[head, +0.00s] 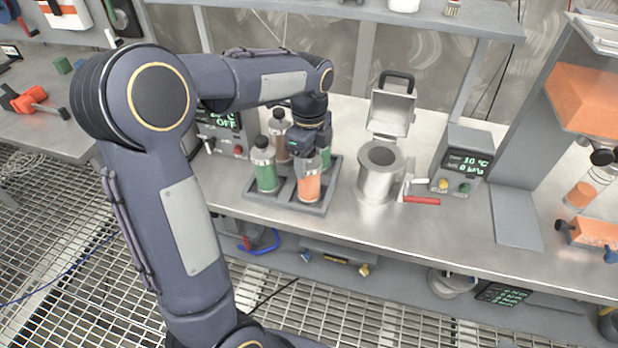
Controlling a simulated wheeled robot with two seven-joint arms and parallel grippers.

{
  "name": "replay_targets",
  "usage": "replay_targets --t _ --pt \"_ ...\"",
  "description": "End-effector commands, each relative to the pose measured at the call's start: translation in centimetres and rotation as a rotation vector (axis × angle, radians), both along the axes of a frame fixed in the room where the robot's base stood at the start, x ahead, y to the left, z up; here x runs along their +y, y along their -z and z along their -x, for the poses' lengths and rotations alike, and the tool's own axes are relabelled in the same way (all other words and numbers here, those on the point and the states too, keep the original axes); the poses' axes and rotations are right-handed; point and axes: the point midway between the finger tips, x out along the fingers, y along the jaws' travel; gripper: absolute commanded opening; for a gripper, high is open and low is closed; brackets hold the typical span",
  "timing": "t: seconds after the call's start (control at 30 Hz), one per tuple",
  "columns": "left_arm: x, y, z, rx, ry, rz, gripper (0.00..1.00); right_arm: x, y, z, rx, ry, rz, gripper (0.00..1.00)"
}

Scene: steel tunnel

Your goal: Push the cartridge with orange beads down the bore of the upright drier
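The cartridge with orange beads (308,187) stands upright in the front right place of a grey rack (262,200) on the steel bench. My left gripper (309,163) points down over its top and hides its cap. I cannot tell whether the fingers are closed on it or only around it. The upright drier (379,182) is a steel cylinder just right of the rack. Its hinged lid (391,112) is open and stands up at the back, so the dark bore (382,157) faces up. My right gripper is not in view.
Cartridges with green beads (265,172) and brown beads (279,128) stand in the same rack. A red-handled lever (422,201) sits right of the drier, before a control box (462,162). A shelf (440,18) runs above the bench's back. A hopper (588,98) stands far right.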

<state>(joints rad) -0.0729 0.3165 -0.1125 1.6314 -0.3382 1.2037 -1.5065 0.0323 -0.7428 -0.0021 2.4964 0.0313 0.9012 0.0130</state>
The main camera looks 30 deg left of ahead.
Motion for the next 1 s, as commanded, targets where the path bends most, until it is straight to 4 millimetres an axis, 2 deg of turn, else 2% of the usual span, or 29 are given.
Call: replay_targets --t 0.07,0.37,0.73,0.93,1.0 --pt "0.0 0.0 0.0 0.0 0.0 0.0 0.44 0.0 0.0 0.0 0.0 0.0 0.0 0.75" --pt "0.0 0.0 0.0 -0.001 0.0 0.0 0.04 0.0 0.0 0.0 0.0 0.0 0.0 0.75" --pt "0.0 -0.7 -0.1 -0.004 0.0 0.0 0.03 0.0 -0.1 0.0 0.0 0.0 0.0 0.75" --pt "0.0 -3.3 -0.1 -0.007 0.0 0.001 0.03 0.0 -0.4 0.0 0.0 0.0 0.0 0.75" --pt "0.1 -4.4 0.9 -0.008 -0.001 0.001 0.03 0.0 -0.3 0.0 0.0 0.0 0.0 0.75"
